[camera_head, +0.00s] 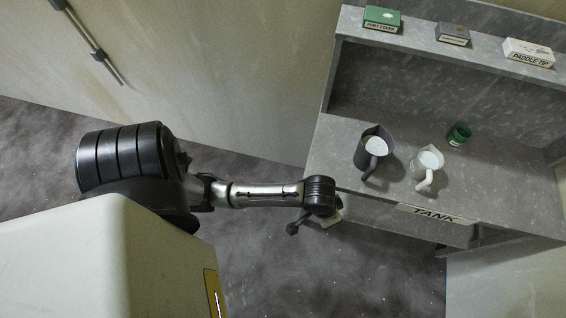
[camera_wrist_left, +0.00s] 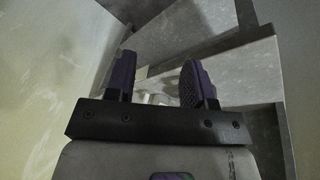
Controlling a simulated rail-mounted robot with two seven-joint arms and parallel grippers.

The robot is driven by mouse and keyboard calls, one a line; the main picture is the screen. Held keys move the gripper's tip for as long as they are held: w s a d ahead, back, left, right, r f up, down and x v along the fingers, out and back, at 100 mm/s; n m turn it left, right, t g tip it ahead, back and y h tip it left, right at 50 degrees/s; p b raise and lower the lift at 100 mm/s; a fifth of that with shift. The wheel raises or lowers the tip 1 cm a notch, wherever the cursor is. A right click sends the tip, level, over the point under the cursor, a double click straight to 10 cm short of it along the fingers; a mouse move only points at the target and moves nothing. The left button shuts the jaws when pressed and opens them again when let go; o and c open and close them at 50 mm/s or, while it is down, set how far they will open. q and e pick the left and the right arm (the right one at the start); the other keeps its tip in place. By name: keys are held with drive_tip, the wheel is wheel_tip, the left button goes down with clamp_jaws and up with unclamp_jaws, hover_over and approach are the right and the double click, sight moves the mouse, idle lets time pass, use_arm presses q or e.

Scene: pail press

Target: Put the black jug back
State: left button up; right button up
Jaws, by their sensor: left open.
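The black jug (camera_head: 364,155) stands upright on the grey bench, left of a pale jug (camera_head: 429,160). Its handle points toward the front edge, and something white shows inside it. My left arm comes in from the left and ends below the front left corner of the bench; its gripper is mostly hidden behind the arm there. In the left wrist view my left gripper (camera_wrist_left: 158,78) is open, its two dark fingers apart with nothing held between them. The gripper is apart from the black jug. My right gripper is not in view.
A small green pot (camera_head: 459,134) stands behind the pale jug. The bench front carries a TANK label (camera_head: 438,214). The upper shelf (camera_head: 422,43) holds a green box (camera_head: 381,18), a grey box (camera_head: 453,34) and a white PADDLE TIP box (camera_head: 528,52). Bare bench lies left of the black jug.

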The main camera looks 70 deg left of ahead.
use_arm(q)
drive_tip(key=s+a+r+m+y, duration=0.1)
drive_tip(key=s+a+r+m, duration=0.1)
drive_tip(key=s, duration=1)
drive_tip(key=shift+s+a+m+t, duration=0.3)
drive_tip(key=shift+m+t, duration=0.1)
drive_tip(key=shift+m, duration=0.1)
drive_tip(key=shift+r, duration=0.1)
wheel_tip(320, 180, up, 14)
drive_tip(key=p, duration=1.4)
drive_tip(key=shift+w+r, duration=0.1)
